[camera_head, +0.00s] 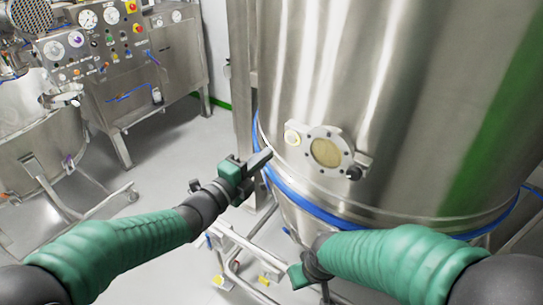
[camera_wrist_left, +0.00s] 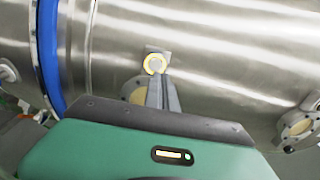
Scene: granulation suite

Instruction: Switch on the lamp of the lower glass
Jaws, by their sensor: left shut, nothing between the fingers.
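The lower glass (camera_head: 326,152) is a round flanged window with a tan pane on the steel vessel, just above its blue band. A small round yellow-ringed fitting (camera_head: 293,137) sits at its upper left; it also shows in the left wrist view (camera_wrist_left: 155,64). I cannot tell if it is lit. My left gripper (camera_head: 266,157) is shut and empty, left of and slightly below the fitting. In the left wrist view its fingertips (camera_wrist_left: 158,78) line up just below the fitting and partly cover the glass (camera_wrist_left: 134,90). My right gripper (camera_head: 299,276) is low, partly hidden by its arm.
The big steel vessel (camera_head: 410,95) fills the right side, with a blue band (camera_head: 320,209) around it. Another flanged glass (camera_wrist_left: 298,126) shows at the right in the left wrist view. A control panel (camera_head: 100,35) stands back left. White frame tubes (camera_head: 240,240) lie below.

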